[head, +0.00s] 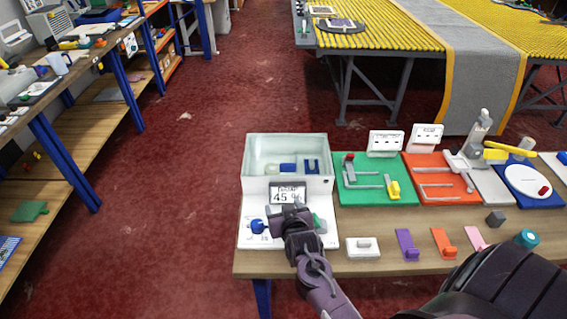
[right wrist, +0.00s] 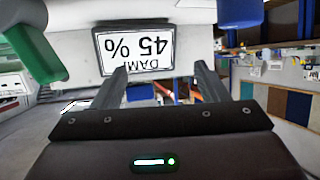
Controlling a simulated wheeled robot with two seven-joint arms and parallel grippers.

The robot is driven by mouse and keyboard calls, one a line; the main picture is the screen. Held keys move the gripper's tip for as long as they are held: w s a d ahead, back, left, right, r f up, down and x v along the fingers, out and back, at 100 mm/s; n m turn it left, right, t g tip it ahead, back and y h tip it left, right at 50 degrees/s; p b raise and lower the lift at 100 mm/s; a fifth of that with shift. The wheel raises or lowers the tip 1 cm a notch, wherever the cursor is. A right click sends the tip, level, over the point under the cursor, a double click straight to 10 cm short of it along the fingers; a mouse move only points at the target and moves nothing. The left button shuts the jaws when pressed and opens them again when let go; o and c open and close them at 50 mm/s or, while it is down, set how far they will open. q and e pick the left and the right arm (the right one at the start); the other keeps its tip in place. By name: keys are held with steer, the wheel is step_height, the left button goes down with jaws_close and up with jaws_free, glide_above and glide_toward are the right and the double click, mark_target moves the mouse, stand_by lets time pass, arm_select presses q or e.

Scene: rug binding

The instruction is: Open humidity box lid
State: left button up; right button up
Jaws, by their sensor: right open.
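The humidity box (head: 259,185) is a pale grey-green box at the left end of the near table. Blue items show inside it; I cannot tell whether a clear lid covers them. A display reading 45 % (head: 288,196) stands at its front. It shows upside down in the right wrist view (right wrist: 135,50) with "DAMP 45 %". My right gripper (head: 290,214) is open and empty just in front of the display, its fingers (right wrist: 162,88) pointing towards it. A blue knob (head: 257,226) and a green handle (head: 319,224) flank the gripper. My left gripper is not in view.
A white block (head: 363,248), a purple piece (head: 406,244) and an orange piece (head: 444,242) line the front edge.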

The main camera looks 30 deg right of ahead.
mark_target(288, 167)
steer(key=w+d+r+t+h, duration=0.1)
steer(key=w+d+r+m+h, duration=0.1)
steer(key=h, duration=0.1)
steer(key=w+d+r+m+t+h, duration=0.1)
steer(key=shift+w+d+r+t+h+p, duration=0.15)
steer(key=shift+w+r+t+h+p, duration=0.15)
steer(key=shift+w, duration=0.1)
steer(key=shift+m+h, duration=0.4)
steer(key=b+x, duration=0.1)
steer(key=x, duration=0.1)
steer(key=b+x, duration=0.1)
steer(key=x, duration=0.1)
steer(key=b+x, duration=0.2)
steer(key=x, duration=0.1)
steer(key=shift+d+r, duration=0.2)
steer(key=shift+r, duration=0.1)
steer(key=shift+w+d+r, duration=0.15)
steer(key=shift+w+d, duration=0.1)
steer(key=shift+w, duration=0.05)
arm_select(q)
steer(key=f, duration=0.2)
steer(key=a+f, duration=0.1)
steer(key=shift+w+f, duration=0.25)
arm_select(e)
steer(key=shift+c, duration=0.2)
